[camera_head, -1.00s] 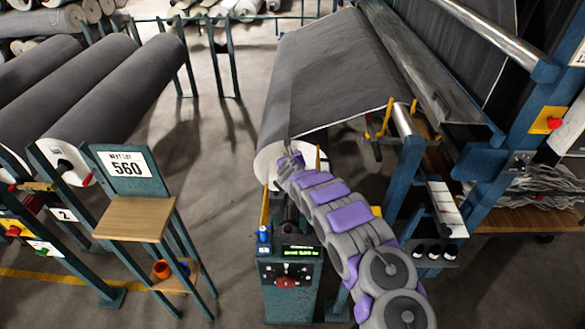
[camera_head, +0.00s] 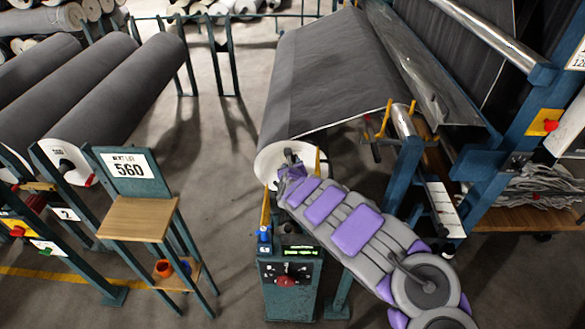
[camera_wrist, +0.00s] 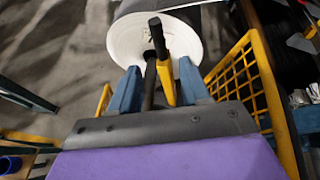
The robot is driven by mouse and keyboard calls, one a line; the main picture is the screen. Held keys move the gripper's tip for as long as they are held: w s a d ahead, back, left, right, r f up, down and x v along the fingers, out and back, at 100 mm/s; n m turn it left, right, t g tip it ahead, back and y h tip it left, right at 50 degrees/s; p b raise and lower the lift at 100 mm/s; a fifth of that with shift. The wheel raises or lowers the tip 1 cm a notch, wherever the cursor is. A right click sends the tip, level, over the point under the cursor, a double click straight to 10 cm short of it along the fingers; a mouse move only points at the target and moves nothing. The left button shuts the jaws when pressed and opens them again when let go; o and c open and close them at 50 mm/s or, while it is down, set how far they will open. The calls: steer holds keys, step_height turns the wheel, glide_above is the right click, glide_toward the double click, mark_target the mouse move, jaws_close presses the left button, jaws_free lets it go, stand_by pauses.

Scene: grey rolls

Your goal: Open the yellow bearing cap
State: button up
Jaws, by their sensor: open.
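In the wrist view, a narrow yellow piece that looks like the bearing cap (camera_wrist: 165,82) stands in front of the roll's white end. A black handle (camera_wrist: 156,36) rises beside it, and a dark bar (camera_wrist: 149,85) runs down next to it. My gripper (camera_wrist: 158,84) is open. Its blue fingers are on either side of the bar and yellow piece, with gaps showing. In the head view, my gripper (camera_head: 287,158) is at the near end of the big grey roll (camera_head: 325,75); the cap cannot be made out there.
A yellow mesh guard (camera_wrist: 240,75) stands close to the right of my fingers. A teal control post (camera_head: 290,285) with a red knob is below my arm. A sign stand marked 560 (camera_head: 130,175) and more grey rolls (camera_head: 120,100) are at left, with bare floor between.

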steer(key=shift+p+v, duration=0.9)
steer(key=shift+v, duration=0.9)
steer(key=shift+c, duration=0.4)
